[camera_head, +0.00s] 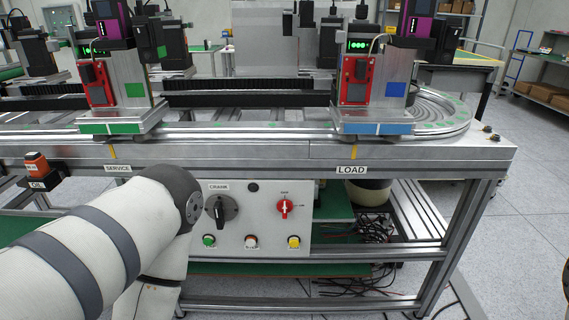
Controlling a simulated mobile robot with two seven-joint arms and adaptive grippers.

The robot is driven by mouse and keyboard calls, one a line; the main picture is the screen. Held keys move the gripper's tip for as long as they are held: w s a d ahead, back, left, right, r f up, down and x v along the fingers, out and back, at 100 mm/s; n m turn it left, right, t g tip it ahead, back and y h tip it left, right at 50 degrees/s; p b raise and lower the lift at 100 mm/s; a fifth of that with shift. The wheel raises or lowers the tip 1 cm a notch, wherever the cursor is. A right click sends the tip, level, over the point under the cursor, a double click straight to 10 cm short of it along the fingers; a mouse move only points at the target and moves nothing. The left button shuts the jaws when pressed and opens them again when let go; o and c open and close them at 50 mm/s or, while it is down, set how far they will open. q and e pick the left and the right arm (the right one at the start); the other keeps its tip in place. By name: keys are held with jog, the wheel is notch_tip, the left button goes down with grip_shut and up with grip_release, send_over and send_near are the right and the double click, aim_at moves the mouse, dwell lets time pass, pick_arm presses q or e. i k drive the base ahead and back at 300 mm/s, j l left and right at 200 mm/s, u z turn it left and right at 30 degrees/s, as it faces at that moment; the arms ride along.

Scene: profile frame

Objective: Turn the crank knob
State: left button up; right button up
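The black crank knob (221,209) sits under the CRANK label on the left of a light grey control panel (262,220). My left arm comes in from the left and bends down at its dark joint just left of the knob. Its white links cover the panel's left edge. My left gripper is not visible. My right gripper is not visible either. Whether anything touches the knob cannot be seen, but no finger shows on it.
The panel also has a red rotary switch (285,207) and green, white and yellow buttons below. Above runs a metal conveyor rail (240,145) with carriages, marked SERVICE and LOAD. An orange-topped oil bottle (37,164) sits left. Loose cables (365,260) lie on the lower shelf.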

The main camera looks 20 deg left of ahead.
aim_at(222, 208)
jog(key=u, duration=1.35)
